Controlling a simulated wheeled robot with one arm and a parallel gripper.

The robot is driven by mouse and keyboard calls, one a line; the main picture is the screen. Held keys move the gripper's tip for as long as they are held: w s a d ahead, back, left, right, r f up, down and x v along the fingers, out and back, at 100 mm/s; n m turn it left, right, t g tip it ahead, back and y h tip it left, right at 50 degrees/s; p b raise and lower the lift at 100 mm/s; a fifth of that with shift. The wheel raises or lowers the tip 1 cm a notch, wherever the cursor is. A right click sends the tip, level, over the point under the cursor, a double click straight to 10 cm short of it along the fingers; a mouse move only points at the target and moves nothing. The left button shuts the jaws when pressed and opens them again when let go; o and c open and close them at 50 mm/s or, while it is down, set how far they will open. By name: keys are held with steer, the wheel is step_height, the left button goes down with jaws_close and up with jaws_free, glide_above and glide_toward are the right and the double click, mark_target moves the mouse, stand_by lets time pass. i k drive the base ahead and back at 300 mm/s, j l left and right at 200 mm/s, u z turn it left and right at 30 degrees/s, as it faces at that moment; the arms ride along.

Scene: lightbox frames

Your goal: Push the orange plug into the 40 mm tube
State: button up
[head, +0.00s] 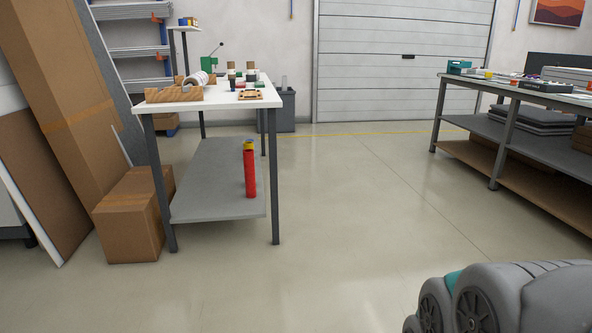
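I cannot make out the orange plug or the 40 mm tube for certain. A white-topped table (222,100) on the left holds several small dark, tan and green pieces (250,77), too small to identify. A wooden block with a wavy edge (175,94) and a small wooden tray (250,95) lie near its front edge. A white roll (196,79) lies behind the block. My gripper is not in view.
Cardboard boxes (130,217) and panels crowd the left of the table. A long workbench (515,92) with assorted items stands at the right. A green lever device (215,58) stands at the white table's back. The floor (350,200) between the tables is clear.

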mark_target(250, 65)
steer(key=i, duration=2.2)
steer(key=i+u, duration=0.2)
steer(key=i, duration=0.35)
steer(key=i+l+u, duration=0.2)
steer(key=i, duration=0.35)
steer(key=i+l+u, duration=0.25)
steer(key=i, duration=0.25)
steer(key=i+l+u, duration=0.2)
steer(key=i+l, duration=0.15)
steer(key=i, duration=0.15)
